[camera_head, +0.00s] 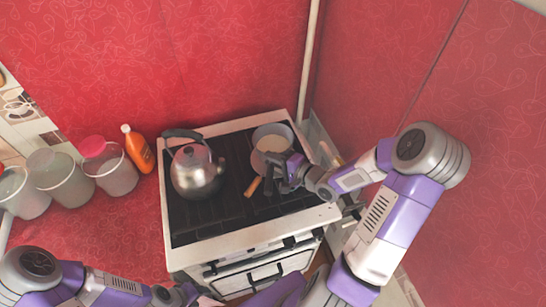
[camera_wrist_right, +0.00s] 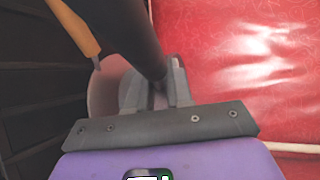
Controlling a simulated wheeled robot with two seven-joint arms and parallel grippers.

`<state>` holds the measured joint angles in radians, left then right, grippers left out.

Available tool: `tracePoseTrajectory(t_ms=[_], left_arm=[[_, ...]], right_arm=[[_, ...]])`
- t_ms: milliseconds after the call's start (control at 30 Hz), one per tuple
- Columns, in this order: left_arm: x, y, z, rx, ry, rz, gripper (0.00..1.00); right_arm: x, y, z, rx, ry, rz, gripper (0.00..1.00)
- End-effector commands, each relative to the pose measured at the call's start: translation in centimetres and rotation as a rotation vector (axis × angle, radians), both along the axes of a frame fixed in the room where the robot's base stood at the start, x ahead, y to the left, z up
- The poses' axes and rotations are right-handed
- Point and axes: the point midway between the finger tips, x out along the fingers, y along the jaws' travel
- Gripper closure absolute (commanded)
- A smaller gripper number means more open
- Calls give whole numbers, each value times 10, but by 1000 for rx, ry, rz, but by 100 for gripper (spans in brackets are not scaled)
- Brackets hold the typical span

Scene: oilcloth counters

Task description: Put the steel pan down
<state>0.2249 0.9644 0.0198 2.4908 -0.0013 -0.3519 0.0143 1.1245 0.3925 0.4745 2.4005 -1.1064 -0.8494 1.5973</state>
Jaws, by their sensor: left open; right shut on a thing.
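The steel pan (camera_head: 262,133) is a round grey pan at the back right of the black stove top (camera_head: 225,205). A pale round shape shows inside it. I cannot tell whether it touches the stove or hangs just above it. My right gripper (camera_head: 284,181) is in front of the pan, shut on its dark handle. In the right wrist view the dark handle (camera_wrist_right: 125,30) runs between the fingers (camera_wrist_right: 157,92), and part of a round, pinkish metal surface shows behind them. My left gripper (camera_head: 183,294) is low at the bottom left, open and away from the stove.
A steel kettle (camera_head: 196,176) stands on the stove's left. An orange-brown handle (camera_head: 252,187) lies close to my right gripper; it also shows in the wrist view (camera_wrist_right: 74,25). An orange bottle (camera_head: 138,152) and several jars stand at left. The front left stove top is clear.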

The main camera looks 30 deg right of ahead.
Motion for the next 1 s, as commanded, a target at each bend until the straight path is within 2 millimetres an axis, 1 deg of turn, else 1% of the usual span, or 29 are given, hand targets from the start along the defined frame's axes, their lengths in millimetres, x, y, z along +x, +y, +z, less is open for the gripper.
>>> tracePoseTrajectory(t_ms=[33, 133, 467, 500, 667, 1000], left_arm=[[0, 0, -6, 0, 0, 0, 52], [0, 0, -10, 0, 0, 0, 52], [0, 0, -9, 0, 0, 0, 52], [0, 0, -9, 0, 0, 0, 52], [0, 0, -9, 0, 0, 0, 52], [0, 0, -8, 0, 0, 0, 52]], right_arm=[[1, 0, -8, 0, -9, 2, 100], [1, 0, -18, -2, -9, 1, 100], [1, 0, -20, -3, -10, 2, 100], [0, 0, -23, 0, 1, -1, 78], [0, 0, -22, 0, 1, -1, 54], [-1, -1, -20, -1, 1, -2, 53]])
